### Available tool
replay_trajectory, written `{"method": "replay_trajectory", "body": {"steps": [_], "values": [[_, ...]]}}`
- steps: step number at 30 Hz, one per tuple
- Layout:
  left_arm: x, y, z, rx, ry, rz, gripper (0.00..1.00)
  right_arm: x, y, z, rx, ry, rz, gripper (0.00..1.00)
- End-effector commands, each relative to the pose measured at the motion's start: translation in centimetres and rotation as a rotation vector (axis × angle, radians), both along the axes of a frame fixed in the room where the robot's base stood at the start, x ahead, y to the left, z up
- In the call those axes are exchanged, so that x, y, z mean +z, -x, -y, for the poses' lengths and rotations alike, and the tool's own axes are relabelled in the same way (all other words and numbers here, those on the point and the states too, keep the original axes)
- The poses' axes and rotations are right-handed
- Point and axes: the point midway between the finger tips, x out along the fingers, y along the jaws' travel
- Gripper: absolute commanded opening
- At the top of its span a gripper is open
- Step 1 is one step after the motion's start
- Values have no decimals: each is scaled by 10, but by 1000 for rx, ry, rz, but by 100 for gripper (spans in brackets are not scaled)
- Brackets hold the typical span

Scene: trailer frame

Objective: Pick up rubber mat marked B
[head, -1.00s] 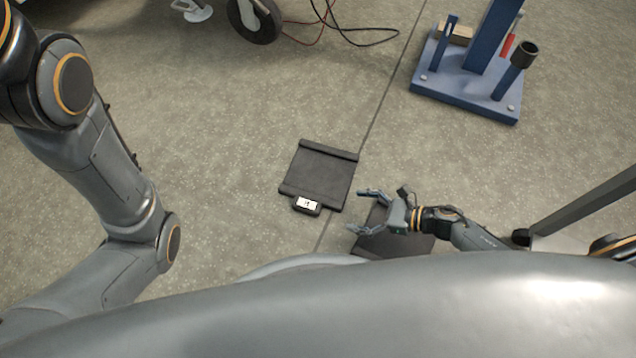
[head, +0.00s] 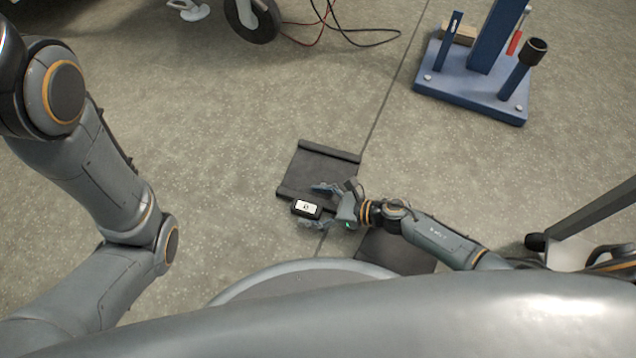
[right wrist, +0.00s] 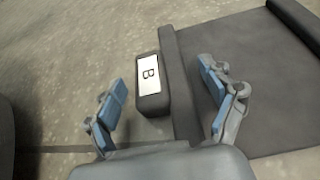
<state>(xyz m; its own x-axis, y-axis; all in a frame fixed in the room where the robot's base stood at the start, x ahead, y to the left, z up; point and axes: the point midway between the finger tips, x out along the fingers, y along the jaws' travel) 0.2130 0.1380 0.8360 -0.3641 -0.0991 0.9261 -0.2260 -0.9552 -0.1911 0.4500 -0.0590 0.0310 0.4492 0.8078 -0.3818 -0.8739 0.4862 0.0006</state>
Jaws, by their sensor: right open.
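The dark rubber mat (head: 325,168) lies flat on the floor, with a raised bar along its far and near edges. A black block with a white label (head: 307,207) sits at its near edge; in the right wrist view the label (right wrist: 149,75) reads B. My right gripper (head: 313,205) is open at this block. In the right wrist view its blue-padded fingers (right wrist: 163,84) stand on either side of the block, the right finger over the mat's edge. I cannot tell if they touch. My left arm shows at the left, but its gripper is out of view.
A second dark mat (head: 395,252) lies partly under my right forearm. A blue stand (head: 470,90) is at the upper right. A black wheel (head: 252,20) and cables (head: 345,35) are at the top. The floor left of the mat is clear.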

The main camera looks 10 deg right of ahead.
Motion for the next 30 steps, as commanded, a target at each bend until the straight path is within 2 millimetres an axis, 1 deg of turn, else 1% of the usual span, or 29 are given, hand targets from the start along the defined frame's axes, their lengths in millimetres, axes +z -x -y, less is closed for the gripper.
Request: {"method": "replay_trajectory", "body": {"steps": [6,8,9,14,15,18,26,30], "values": [[0,0,0,0,0,0,40,0,0,0,0,1,0,83],[0,0,0,0,0,0,40,0,0,0,0,1,0,71],[0,0,0,0,0,-1,40,0,0,0,0,1,0,63],[0,0,0,0,0,-1,40,0,0,0,0,1,0,30],[0,0,0,0,0,-1,40,0,0,0,0,1,0,22],[0,0,0,0,0,-1,40,1,-1,-1,1,-1,3,4],[1,-1,0,0,0,-2,40,2,-1,0,0,-1,2,4],[5,-1,0,0,0,-2,40,7,-3,1,0,0,2,4]]}}
